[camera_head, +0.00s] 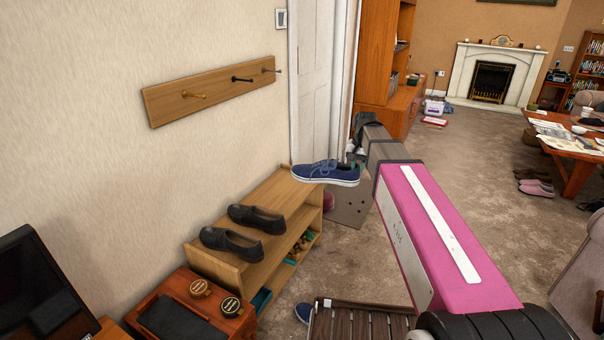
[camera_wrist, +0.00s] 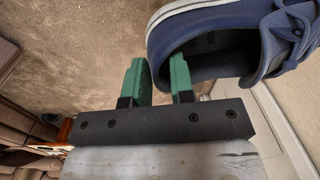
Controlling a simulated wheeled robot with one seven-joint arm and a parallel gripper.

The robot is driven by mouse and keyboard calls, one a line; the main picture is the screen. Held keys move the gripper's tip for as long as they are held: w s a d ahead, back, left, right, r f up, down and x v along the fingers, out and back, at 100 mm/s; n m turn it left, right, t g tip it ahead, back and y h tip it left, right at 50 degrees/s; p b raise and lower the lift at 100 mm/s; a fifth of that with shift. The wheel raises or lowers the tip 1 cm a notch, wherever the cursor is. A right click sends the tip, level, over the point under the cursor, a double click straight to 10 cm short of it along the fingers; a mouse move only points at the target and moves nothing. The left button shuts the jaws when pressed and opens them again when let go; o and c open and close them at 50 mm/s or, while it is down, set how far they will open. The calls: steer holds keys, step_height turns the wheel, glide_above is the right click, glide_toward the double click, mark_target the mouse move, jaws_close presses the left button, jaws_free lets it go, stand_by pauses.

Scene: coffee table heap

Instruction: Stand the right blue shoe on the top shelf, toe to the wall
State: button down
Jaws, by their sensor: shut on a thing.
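A blue shoe with a white sole (camera_head: 326,174) hangs in the air beside the far end of the wooden shoe rack, its toe pointing left toward the wall. My gripper (camera_wrist: 160,80) is shut on its heel wall, with one green finger inside the shoe opening and one outside. The shoe (camera_wrist: 235,40) fills the upper right of the wrist view; its toe is out of that frame. The rack's top shelf (camera_head: 287,193) has bare room at its far end. A second blue shoe (camera_head: 303,312) lies on the floor, partly hidden by a slatted seat.
Two black shoes (camera_head: 257,218) (camera_head: 230,243) stand on the near part of the top shelf. A red-brown box (camera_head: 192,303) with two round tins is at the rack's near end. A peg rail (camera_head: 212,91) is on the wall above. The slatted seat (camera_head: 360,320) stands in front.

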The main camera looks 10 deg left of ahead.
steer(key=w+a+f+m, duration=0.1)
steer(key=w+a+f, duration=0.1)
steer(key=a, duration=0.5)
steer(key=w+a+f, duration=0.2)
steer(key=a+f, duration=0.2)
steer(key=a, duration=0.3)
steer(key=w+a+f+m, duration=0.1)
steer(key=w+a+f, duration=0.1)
steer(key=a, duration=0.6)
steer(key=shift+w+f+m, duration=0.25)
steer(key=shift+f+m, duration=0.05)
steer(key=shift+f, duration=0.1)
steer(key=shift+a, duration=0.1)
steer(key=shift+f, duration=2.8)
steer(key=shift+f, duration=2.2)
